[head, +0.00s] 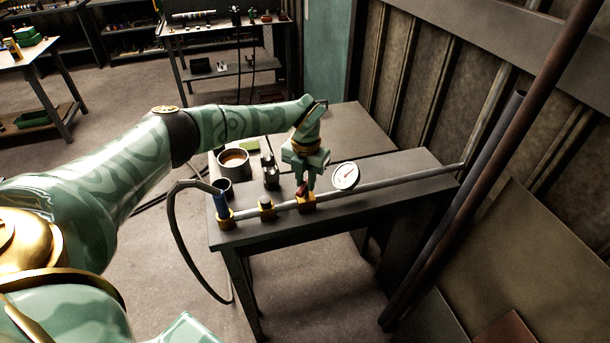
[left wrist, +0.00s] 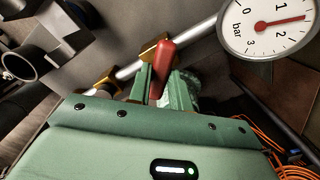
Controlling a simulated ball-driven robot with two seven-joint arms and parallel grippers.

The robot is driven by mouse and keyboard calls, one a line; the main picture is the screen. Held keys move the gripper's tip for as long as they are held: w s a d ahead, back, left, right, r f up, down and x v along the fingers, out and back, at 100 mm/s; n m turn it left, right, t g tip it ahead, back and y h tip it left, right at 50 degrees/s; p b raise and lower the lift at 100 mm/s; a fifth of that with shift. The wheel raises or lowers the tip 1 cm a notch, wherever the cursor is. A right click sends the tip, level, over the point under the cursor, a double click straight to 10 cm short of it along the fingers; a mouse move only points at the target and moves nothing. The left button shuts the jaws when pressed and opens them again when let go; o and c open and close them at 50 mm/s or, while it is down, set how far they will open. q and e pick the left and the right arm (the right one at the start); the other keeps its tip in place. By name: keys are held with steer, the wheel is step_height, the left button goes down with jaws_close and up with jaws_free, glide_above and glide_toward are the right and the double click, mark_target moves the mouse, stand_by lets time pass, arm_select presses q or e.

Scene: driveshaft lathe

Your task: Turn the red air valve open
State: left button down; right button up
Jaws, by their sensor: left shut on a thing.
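The red air valve handle (left wrist: 163,68) stands between the two fingers of my left gripper (left wrist: 158,88) in the left wrist view. In the head view the handle (head: 302,190) shows as a small red piece under my left gripper (head: 305,186), at the brass valve body (head: 306,203) on the pipe. My left gripper points down and is shut on the handle. The brass valve body also shows behind the handle in the left wrist view (left wrist: 153,47). My right gripper is in neither view.
A round pressure gauge (head: 346,176) stands close to the right of the valve. The grey pipe (head: 395,181) runs along the workbench (head: 385,210).

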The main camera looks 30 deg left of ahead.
mark_target(305, 183)
arm_select(q)
steer(key=m+p, duration=0.1)
steer(key=m, duration=0.3)
steer(key=shift+r+m, duration=0.1)
steer(key=shift+m, duration=0.2)
steer(key=shift+m+p, duration=0.35)
steer(key=shift+m, duration=1.95)
steer(key=c, duration=1.3)
jaws_free()
step_height(305, 183, up, 16)
steer(key=shift+r+p, duration=0.1)
steer(key=shift+p, duration=0.7)
